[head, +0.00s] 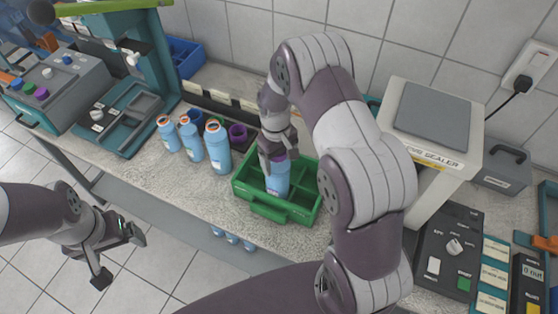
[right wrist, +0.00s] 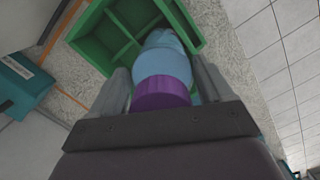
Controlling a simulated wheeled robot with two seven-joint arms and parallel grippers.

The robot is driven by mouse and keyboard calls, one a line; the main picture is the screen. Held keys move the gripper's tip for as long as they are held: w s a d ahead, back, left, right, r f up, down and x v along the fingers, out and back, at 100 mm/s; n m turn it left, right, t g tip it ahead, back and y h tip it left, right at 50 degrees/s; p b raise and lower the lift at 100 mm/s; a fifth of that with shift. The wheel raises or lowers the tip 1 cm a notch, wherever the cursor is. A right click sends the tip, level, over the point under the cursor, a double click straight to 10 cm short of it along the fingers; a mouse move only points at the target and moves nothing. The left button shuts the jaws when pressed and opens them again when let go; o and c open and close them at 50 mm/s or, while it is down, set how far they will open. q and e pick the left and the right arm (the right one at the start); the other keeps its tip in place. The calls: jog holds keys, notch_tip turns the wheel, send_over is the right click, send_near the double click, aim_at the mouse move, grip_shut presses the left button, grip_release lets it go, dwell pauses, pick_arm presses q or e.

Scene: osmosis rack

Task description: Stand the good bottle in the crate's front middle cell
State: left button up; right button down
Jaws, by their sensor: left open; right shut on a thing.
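A blue bottle with a purple cap (head: 278,178) is held by my right gripper (head: 272,160) over the green crate (head: 268,212). The right wrist view shows the bottle (right wrist: 163,62) between both fingers (right wrist: 160,95), with its purple cap toward the camera. The bottle's lower end is at the crate's cells; I cannot tell whether it touches a cell floor. Several crate cells in view are empty. My left gripper (head: 118,256) is open and empty, left of the bench and away from the crate.
Blue bottles with orange-ringed tops (head: 217,148) stand left of the crate. Purple caps (head: 238,133) sit behind them. A sealer machine (head: 428,130) stands right of the crate. A control panel (head: 448,250) is at the front right.

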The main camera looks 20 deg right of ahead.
jog(key=shift+f, duration=0.8)
